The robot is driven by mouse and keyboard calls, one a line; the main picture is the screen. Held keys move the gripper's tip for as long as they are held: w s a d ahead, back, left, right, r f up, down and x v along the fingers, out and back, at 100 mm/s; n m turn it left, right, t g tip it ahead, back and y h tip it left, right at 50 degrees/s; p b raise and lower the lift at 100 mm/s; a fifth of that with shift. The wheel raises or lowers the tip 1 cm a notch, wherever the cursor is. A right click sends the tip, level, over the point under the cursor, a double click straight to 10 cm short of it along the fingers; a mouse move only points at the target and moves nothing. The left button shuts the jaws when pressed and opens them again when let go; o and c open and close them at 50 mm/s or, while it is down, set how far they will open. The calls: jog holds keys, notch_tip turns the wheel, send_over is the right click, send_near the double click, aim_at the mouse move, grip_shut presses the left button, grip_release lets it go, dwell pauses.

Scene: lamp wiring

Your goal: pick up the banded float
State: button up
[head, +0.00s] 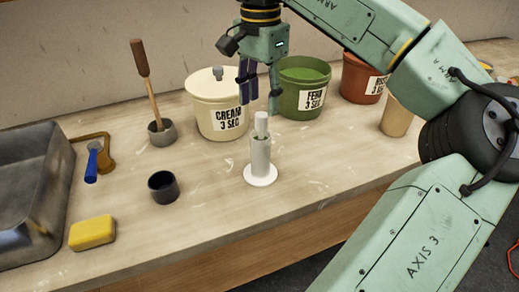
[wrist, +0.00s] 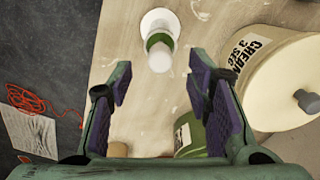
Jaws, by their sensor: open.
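A pale upright cylinder (head: 260,157) with a narrower white top stands on a round white base on the counter. In the wrist view it has a green band (wrist: 159,40) around it and a white end (wrist: 160,58); it looks like the banded float, though I cannot tell whether it is one piece or a float on a holder. My gripper (head: 259,100) points down just above and behind its top, with nothing between the fingers. In the wrist view my gripper (wrist: 162,85) is open, and the cylinder lies beyond the fingertips, roughly centred between them.
A cream tub (head: 215,108) and a green tub (head: 302,90) stand close behind. A red-brown tub (head: 361,78) and a tan cup (head: 396,117) are to the right. A black cup (head: 163,187), yellow sponge (head: 92,232) and metal sink (head: 30,190) are left. The front counter is clear.

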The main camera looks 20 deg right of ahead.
aim_at(261, 114)
jog(key=shift+f, duration=0.65)
notch_tip(261, 114, down, 5)
jog(key=b, duration=0.5)
jog(key=shift+d+f, duration=0.1)
jog(key=shift+f, duration=0.05)
jog(key=shift+c, duration=0.5)
grip_shut()
